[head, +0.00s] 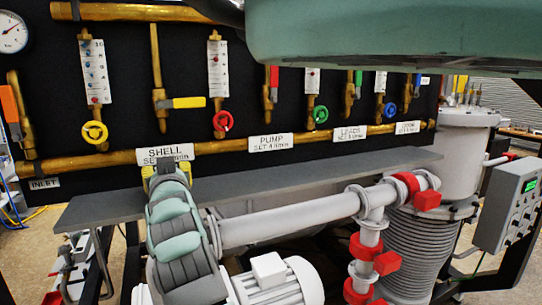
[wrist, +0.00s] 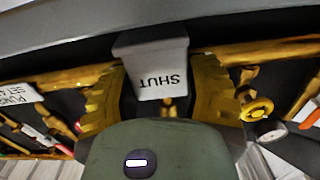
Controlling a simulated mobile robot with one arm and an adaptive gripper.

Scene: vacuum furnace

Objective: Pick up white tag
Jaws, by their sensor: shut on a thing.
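The white tag (wrist: 160,68) is marked SHUT, which reads upside down in the wrist view. It sits between the two yellow fingers of my gripper (wrist: 158,85), which is shut on it. Its upper end in that view overlaps the grey ledge (wrist: 60,38); I cannot tell whether they touch. In the head view my gripper (head: 167,174) is at the ledge (head: 270,178), just below the SHELL label (head: 164,153). The tag is not clearly seen there.
A black panel (head: 130,130) with brass pipes, flow tubes and coloured valve wheels stands behind the ledge. A white pipe (head: 290,222) with red clamps runs right of my arm. A white motor (head: 278,283) is below it. A grey control box (head: 508,207) stands at right.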

